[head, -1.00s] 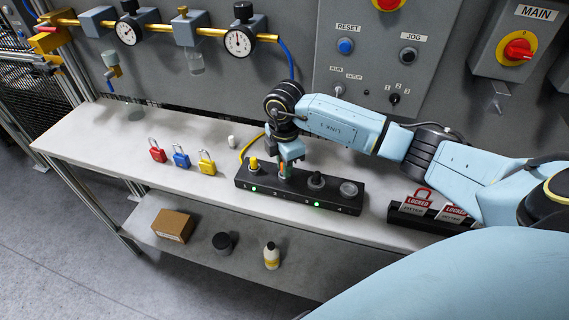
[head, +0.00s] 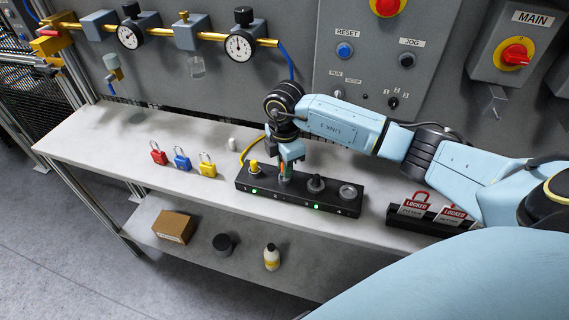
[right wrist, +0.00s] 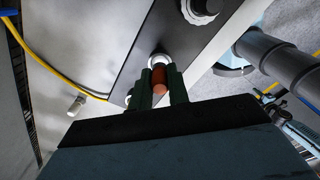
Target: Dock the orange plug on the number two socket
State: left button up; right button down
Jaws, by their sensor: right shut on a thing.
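The socket strip (head: 298,198) is a long black block on the bench. Its sockets run from left to right, with a yellow plug (head: 253,166) in the first and a dark round piece (head: 316,184) at the third. My right gripper (head: 285,172) points down over the second socket, shut on the orange plug (right wrist: 160,80). In the right wrist view the plug is between the dark fingers, in line with a pale socket ring (right wrist: 159,60). I cannot tell how deep the plug sits, as the fingers hide its lower end. My left gripper is not in view.
Red (head: 158,153), blue (head: 181,158) and yellow (head: 207,165) padlocks stand on the bench (head: 100,140) to the left. A small white cylinder (head: 232,144) is behind the strip. A black rack with locked-out tags (head: 415,208) stands to the right. A yellow cable (head: 248,148) lies behind.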

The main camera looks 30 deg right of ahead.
jog(key=shift+f+b, duration=0.5)
jog(key=shift+f, duration=0.35)
dwell(0.4)
jog(key=c, duration=1.6)
grip_release()
jog(key=shift+r, duration=0.1)
notch_tip(320, 180, up, 11)
jog(key=p, duration=0.9)
jog(key=shift+p, duration=0.3)
